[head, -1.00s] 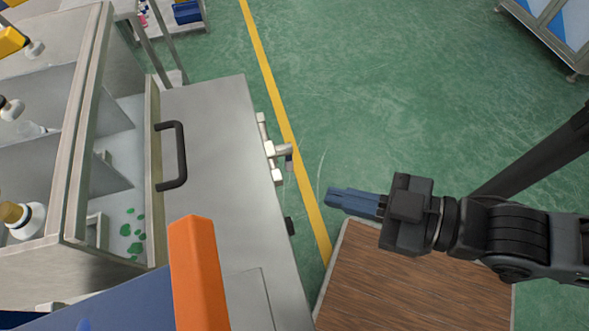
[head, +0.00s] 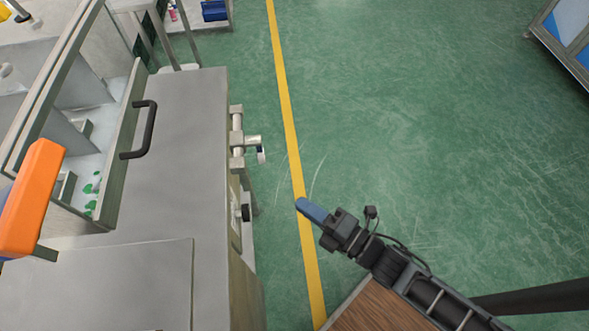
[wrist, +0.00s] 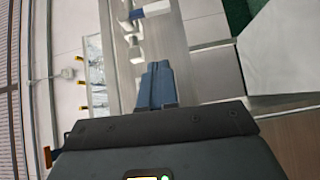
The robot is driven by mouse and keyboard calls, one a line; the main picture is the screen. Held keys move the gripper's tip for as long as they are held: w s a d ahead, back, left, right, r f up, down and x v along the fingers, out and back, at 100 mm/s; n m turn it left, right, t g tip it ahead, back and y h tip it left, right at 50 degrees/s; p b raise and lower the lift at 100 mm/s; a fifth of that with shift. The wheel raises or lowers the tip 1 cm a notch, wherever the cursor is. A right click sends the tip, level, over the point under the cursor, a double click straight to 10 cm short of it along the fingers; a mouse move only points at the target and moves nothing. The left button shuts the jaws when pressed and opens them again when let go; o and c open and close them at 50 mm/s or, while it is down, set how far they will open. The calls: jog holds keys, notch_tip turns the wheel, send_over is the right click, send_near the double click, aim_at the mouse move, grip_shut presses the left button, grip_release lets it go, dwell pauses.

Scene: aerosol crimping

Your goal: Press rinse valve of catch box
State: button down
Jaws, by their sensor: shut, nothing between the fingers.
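A grey metal box (head: 165,125) with a black handle (head: 145,130) is at the left in the head view; I take it for the catch box. A silver valve-like fitting (head: 237,140) is on its right side. A black knob (head: 244,212) is on the same side, nearer to me. I cannot tell for sure which is the rinse valve. My gripper (head: 303,204) is shut and empty, its blue fingers pointing at the box side, apart from the knob and to its right. In the wrist view the gripper (wrist: 157,72) points toward silver fittings (wrist: 151,10).
An orange block-like part (head: 30,200) stands at the left. A brown wood-grain top (head: 375,308) is under my arm. Open green floor (head: 420,110) with a yellow line (head: 288,120) lies right of the box. A cabinet (head: 565,35) stands at the far right.

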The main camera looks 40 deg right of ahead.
jog(key=shift+w+d+f+n, duration=0.1)
jog(key=shift+d+f+n, duration=0.1)
jog(key=shift+n, duration=0.1)
jog(key=p, duration=0.2)
send_near(259, 160)
jog(key=w+a, duration=0.2)
jog(key=a, duration=0.1)
jog(key=shift+w+d+r+p, duration=0.1)
jog(key=shift+w+d, duration=0.2)
jog(key=shift+w, duration=0.35)
jog(key=shift+w+d+r+p, duration=0.15)
jog(key=shift+w+d, duration=0.2)
jog(key=shift+w, duration=0.25)
jog(key=shift+w+d+f+p, duration=0.1)
jog(key=shift+w+d, duration=0.2)
jog(key=shift+w, duration=0.35)
jog(key=shift+b, duration=0.5)
